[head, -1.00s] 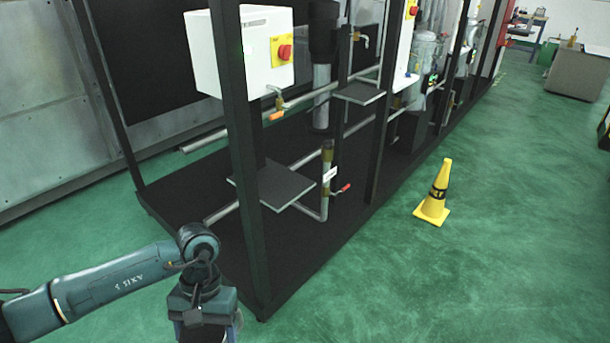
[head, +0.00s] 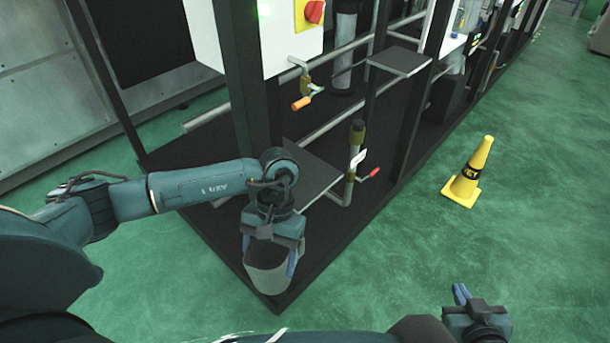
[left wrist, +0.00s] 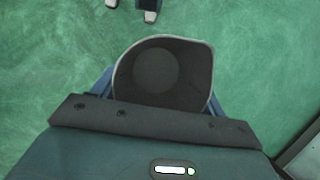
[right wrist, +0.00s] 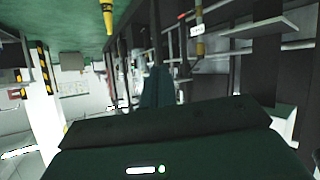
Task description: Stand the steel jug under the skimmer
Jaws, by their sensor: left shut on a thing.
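The steel jug (head: 267,275) is grey and open-topped. It is held about upright in my left gripper (head: 270,262), which has a finger on each side of it, near the front corner of the black rack. The left wrist view looks down into the jug (left wrist: 160,72), which looks dark and empty inside. My right gripper (head: 461,294) is shut and empty over the green floor; its fingers are together in the right wrist view (right wrist: 157,90). Which fitting is the skimmer I cannot tell; a tap with an orange handle (head: 302,102) hangs below a white box.
A small dark shelf (head: 313,170) sits low behind my left gripper, and another shelf (head: 400,60) is higher to the right. A black post (head: 245,80) stands close to the left arm. A pipe with a red-handled valve (head: 355,160) rises beside the lower shelf. A yellow cone (head: 468,175) stands on open floor.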

